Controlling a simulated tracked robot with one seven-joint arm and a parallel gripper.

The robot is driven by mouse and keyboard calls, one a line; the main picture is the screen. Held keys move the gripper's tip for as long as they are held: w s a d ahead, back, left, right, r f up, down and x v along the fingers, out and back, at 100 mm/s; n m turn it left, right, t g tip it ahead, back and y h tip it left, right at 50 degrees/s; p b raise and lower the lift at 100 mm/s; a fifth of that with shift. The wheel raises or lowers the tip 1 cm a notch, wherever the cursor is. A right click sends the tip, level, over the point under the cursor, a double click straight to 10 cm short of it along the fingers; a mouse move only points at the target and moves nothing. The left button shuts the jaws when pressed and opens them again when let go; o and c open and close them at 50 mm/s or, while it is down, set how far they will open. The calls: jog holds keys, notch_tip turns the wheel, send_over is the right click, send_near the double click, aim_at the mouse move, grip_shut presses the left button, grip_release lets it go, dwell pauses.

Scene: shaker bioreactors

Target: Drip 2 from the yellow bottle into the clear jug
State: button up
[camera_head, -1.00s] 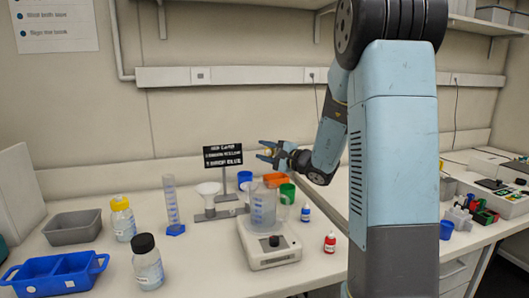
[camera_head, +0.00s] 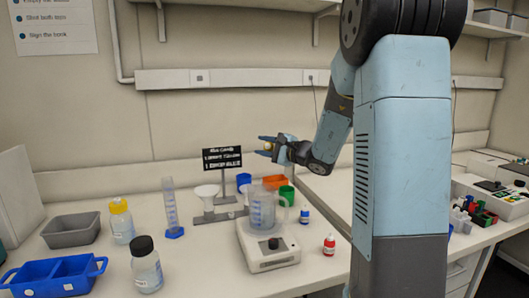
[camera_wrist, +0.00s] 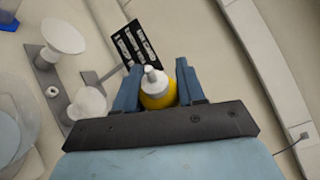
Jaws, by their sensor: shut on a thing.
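My gripper (camera_head: 266,146) is raised above the bench, behind and above the clear jug. In the wrist view my gripper (camera_wrist: 158,82) is shut on the yellow bottle (camera_wrist: 158,98), which has a white cap and narrow nozzle between the fingers. In the head view the bottle is small and mostly hidden by the fingers. The clear jug (camera_head: 262,212) stands upright on a white stirrer-like device (camera_head: 268,247) with a dark knob. Any liquid in the jug is too faint to tell. The nozzle is well apart from the jug.
A dark sign (camera_head: 222,158) stands behind the jug, close to my gripper. A funnel rack (camera_head: 212,216) is left of the jug. Small blue-capped (camera_head: 305,215) and red-capped (camera_head: 329,245) bottles stand right. A measuring cylinder (camera_head: 171,210) and capped bottles stand left.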

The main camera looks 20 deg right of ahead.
jog(key=shift+r+m, duration=0.3)
jog(key=shift+s+a+f+m+g+h, duration=0.15)
jog(key=shift+f+m+g, duration=0.2)
jog(key=shift+m, duration=0.25)
jog(key=shift+s+f+m+g+h, duration=0.2)
jog(key=shift+m+g, duration=0.15)
jog(key=shift+m, duration=0.25)
jog(key=shift+s+a+f+m+g, duration=0.3)
jog(key=shift+s+m+g, duration=0.35)
jog(key=shift+m, duration=0.5)
jog(key=shift+s+a+f+m+g, duration=0.3)
jog(key=shift+m+g, duration=0.6)
jog(key=shift+m, duration=0.2)
jog(key=shift+s+a+f+m+g, duration=0.3)
jog(key=shift+s+m+g, duration=0.35)
jog(key=shift+m, duration=0.5)
jog(key=shift+w, duration=0.1)
